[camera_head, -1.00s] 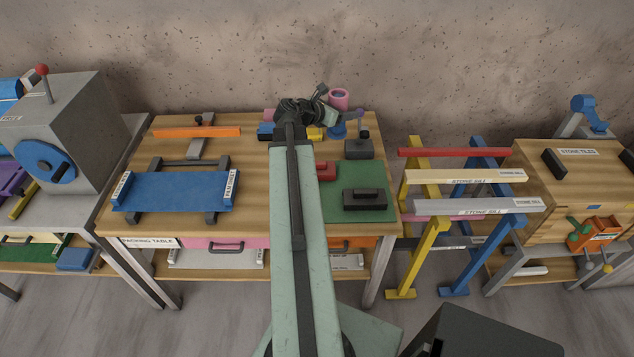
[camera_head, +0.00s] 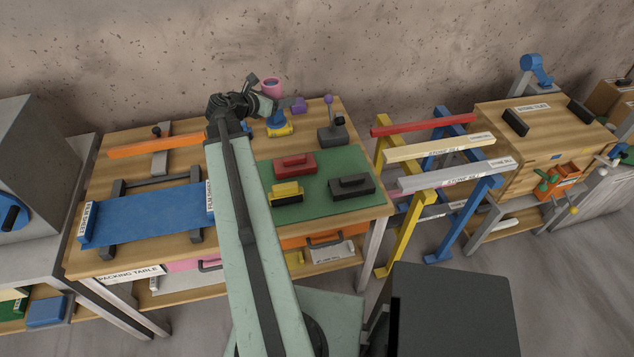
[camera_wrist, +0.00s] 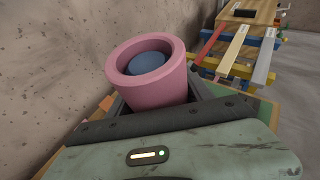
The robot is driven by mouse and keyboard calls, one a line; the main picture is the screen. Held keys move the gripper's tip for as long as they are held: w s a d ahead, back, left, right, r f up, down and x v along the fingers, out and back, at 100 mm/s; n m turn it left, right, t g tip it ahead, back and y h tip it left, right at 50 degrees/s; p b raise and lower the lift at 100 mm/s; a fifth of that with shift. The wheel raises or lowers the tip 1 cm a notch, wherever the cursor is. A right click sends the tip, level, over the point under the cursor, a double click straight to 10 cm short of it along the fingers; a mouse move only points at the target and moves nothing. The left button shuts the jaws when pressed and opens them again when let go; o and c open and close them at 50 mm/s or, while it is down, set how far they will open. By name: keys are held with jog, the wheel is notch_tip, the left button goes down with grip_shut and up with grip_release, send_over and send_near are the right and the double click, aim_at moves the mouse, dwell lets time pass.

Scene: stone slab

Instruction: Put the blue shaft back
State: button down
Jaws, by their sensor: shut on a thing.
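The blue shaft shows as a round blue end (camera_wrist: 147,67) inside a pink hollow cylinder (camera_wrist: 142,57) in the wrist view. In the head view a blue part (camera_head: 275,120) shows below the pink cylinder (camera_head: 271,86). My gripper (camera_head: 266,104) is shut on this piece between its pink top and blue lower part. The exact contact spot is hidden in both views. The piece is over the back of the packing table (camera_head: 130,225), in front of a yellow item (camera_head: 281,131). I cannot tell the gap beneath it.
Beside it are a purple piece (camera_head: 299,105) and a dark block with a purple-knobbed lever (camera_head: 332,134). A green mat (camera_head: 330,197) bears red, yellow and black handled blocks. A stone wall rises behind.

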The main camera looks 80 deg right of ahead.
jog(key=s+f+m+g+y+b, duration=0.3)
jog(key=s+f+m+g+b, duration=0.2)
jog(key=s+f+b, duration=1.05)
jog(key=f+b, duration=0.6)
jog(key=f, duration=0.1)
jog(key=w+f+b, duration=0.1)
jog(key=f+b, duration=0.2)
jog(key=shift+a+f, duration=0.3)
jog(key=shift+a, duration=0.1)
jog(key=shift+r, duration=0.2)
jog(key=shift+f, duration=0.15)
jog(key=shift+c, duration=2.1)
grip_release()
